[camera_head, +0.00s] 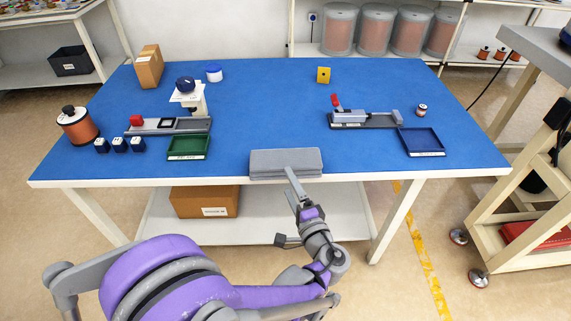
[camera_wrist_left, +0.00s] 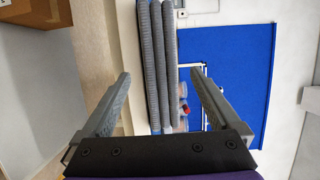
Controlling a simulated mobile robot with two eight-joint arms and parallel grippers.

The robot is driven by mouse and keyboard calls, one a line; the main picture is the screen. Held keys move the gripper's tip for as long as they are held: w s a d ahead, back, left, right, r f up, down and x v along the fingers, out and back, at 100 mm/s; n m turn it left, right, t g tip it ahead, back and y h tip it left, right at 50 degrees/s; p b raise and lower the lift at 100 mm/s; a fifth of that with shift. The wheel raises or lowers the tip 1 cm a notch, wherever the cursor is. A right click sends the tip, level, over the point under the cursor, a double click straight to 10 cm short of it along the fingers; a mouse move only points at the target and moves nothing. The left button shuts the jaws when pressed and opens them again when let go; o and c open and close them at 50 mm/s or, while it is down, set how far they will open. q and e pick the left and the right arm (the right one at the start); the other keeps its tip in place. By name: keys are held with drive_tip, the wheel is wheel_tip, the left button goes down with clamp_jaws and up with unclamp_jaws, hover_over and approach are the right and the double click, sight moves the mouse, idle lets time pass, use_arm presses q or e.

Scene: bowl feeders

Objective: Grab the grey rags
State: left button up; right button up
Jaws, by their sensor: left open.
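The grey rags (camera_head: 286,160) lie in a flat folded stack at the front edge of the blue table. In the left wrist view the stack (camera_wrist_left: 155,50) shows edge-on as several thick grey layers. My left gripper (camera_head: 288,172) reaches up to the front of the stack. In the wrist view its open fingers (camera_wrist_left: 160,77) stand to either side of the layers with gaps on both sides. I cannot tell whether the fingertips reach past the stack's front edge. My right gripper is not in view.
The blue table (camera_head: 270,110) is clear behind the rags. A green tray (camera_head: 188,147) is to the left and a blue tray (camera_head: 422,142) to the right. A cardboard box (camera_head: 205,201) sits on the shelf below. A beige cart (camera_head: 510,215) stands at the right.

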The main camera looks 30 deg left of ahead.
sight(285, 164)
use_arm(q)
drive_tip(key=shift+x, duration=1.4)
clamp_jaws()
